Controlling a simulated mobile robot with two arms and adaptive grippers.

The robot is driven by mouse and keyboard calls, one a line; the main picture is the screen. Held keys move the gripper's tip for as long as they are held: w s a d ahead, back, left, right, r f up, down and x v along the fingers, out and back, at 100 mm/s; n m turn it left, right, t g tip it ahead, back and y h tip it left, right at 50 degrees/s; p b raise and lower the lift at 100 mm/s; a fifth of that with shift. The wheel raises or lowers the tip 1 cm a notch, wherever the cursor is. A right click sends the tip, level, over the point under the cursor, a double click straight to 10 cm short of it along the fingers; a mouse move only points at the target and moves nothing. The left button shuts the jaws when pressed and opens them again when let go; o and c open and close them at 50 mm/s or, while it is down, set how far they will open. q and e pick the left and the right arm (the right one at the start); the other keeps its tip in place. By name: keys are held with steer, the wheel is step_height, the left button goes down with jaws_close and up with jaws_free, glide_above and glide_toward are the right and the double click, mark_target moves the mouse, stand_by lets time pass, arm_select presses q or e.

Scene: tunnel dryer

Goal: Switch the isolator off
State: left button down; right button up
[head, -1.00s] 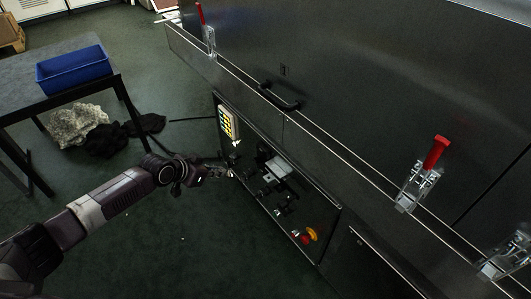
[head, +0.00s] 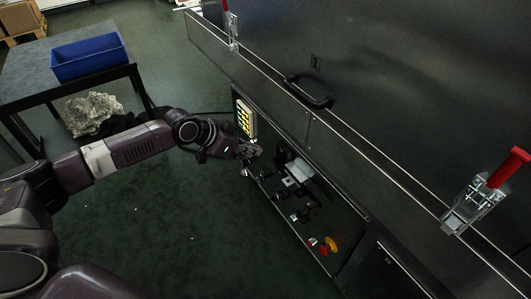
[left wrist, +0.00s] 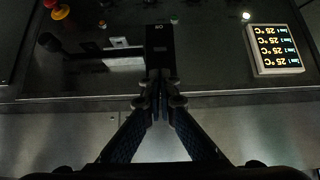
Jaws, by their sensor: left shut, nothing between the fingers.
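The dark control panel (head: 300,215) is set low in the machine's front. It carries a silver plate (head: 297,172), black fittings and a red and yellow control (head: 331,244) at its lower right. In the left wrist view a black block (left wrist: 160,46) with a small white mark stands just beyond the fingertips, with a black knobbed lever (left wrist: 80,56) to its left. I cannot tell for sure which part is the isolator. My left gripper (head: 250,152) is shut and empty just below the lit display; its fingers (left wrist: 160,100) also show in the left wrist view. Contact is unclear. My right gripper is out of view.
A lit temperature display (head: 246,118) is at the panel's upper left. A ledge with a black handle (head: 308,93) and red-handled clamps (head: 480,196) runs above. A table (head: 30,68) with a blue bin (head: 90,58) stands at left. The green floor (head: 190,235) before the panel is clear.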

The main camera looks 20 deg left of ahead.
mark_target(277, 161)
arm_select(q)
steer(key=b+x, duration=0.2)
steer(key=x, duration=0.7)
steer(key=shift+w+d+f, duration=0.15)
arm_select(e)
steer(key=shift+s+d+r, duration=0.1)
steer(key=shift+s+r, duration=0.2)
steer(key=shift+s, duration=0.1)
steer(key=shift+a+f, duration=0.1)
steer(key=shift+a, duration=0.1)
